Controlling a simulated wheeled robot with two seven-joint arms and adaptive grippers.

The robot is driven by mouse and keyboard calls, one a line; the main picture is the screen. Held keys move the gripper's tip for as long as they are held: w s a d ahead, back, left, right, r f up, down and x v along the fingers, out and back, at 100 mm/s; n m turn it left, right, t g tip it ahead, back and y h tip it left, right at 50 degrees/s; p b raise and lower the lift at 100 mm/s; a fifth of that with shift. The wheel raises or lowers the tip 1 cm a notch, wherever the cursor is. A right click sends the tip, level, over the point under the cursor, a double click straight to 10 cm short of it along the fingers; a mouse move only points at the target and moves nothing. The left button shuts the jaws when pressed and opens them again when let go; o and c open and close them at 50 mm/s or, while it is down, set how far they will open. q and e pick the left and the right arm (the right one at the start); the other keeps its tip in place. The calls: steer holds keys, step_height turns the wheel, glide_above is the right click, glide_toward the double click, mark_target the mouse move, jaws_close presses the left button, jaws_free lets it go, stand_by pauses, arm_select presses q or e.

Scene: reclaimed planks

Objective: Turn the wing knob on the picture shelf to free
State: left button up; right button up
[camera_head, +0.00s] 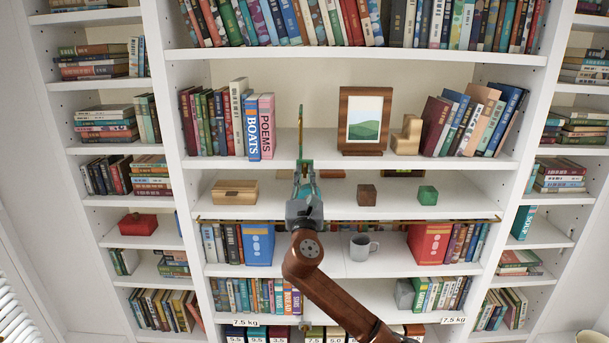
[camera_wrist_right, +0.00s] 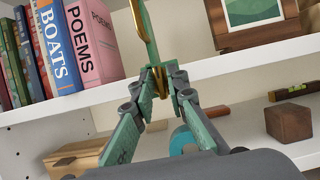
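The picture shelf (camera_head: 345,162) is the white board that carries the framed picture (camera_head: 364,120). A slim upright green and brass piece stands at its front edge, and its brass lower part, which I take for the wing knob (camera_wrist_right: 160,82), is between my fingertips in the wrist view. My right gripper (camera_head: 305,165) has reached up to the shelf edge. In the wrist view its green fingers (camera_wrist_right: 163,84) are close together, one on each side of the brass, and look shut on it. The fingers partly hide the knob, and no marking is readable. My left gripper is not in view.
Books marked BOATS (camera_head: 252,125) and POEMS (camera_head: 266,127) stand left of the knob; a wooden ornament (camera_head: 407,136) stands right. The shelf below holds a wooden box (camera_head: 235,192), a brown cube (camera_head: 366,195) and a green cube (camera_head: 428,195). A grey mug (camera_head: 362,247) stands lower.

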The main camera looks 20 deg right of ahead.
jaws_close()
steer(key=shift+a+r+m+g+h+b, duration=0.1)
steer(key=shift+m+g+h+b, duration=0.95)
steer(key=shift+m, duration=2.7)
steer(key=shift+m+g+h+b, duration=0.65)
steer(key=shift+m+g, duration=0.75)
steer(key=shift+m, duration=2.3)
steer(key=shift+a+r+m+g+h+b, duration=0.1)
steer(key=shift+m+g+h+b, duration=0.95)
steer(key=shift+m, duration=2.7)
steer(key=shift+f+g, duration=0.1)
steer(key=shift+g, duration=0.2)
steer(key=shift+o, duration=1.9)
jaws_free()
